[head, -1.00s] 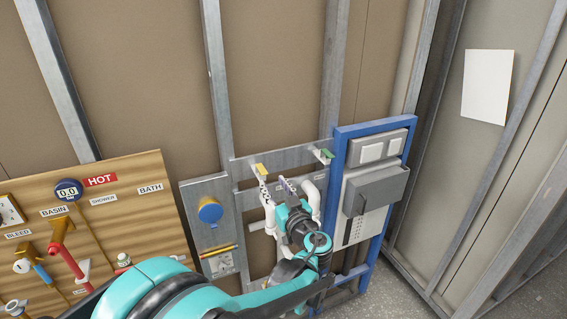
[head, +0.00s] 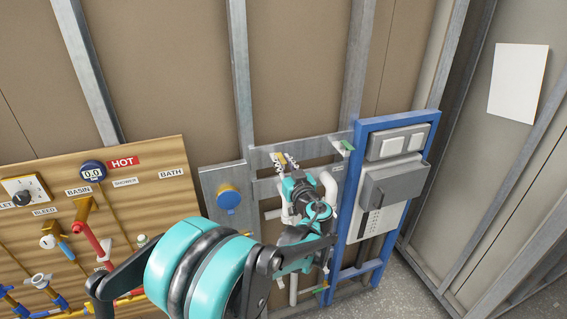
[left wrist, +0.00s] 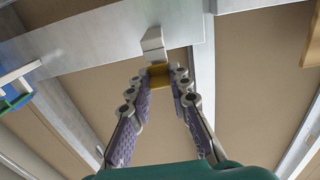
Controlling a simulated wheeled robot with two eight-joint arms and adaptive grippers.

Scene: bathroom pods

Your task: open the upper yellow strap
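The upper yellow strap (head: 280,158) sits on the grey metal rail near the top of the pipework, left of the blue frame. In the left wrist view the yellow strap (left wrist: 159,74) shows between the tips of my left gripper (left wrist: 161,72), below a pale bracket on the rail. The two purple-padded fingers are apart, one on each side of the strap; a narrow gap seems to show beside it. In the head view my left gripper (head: 290,165) is at the strap and its hand hides part of the white pipes. My right gripper is not in view.
A green strap (head: 347,145) sits on the rail to the right. The blue frame (head: 361,160) with grey boxes stands beside the pipes. A blue round cap (head: 229,198) is to the left, and a wooden board (head: 150,200) with valves is farther left.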

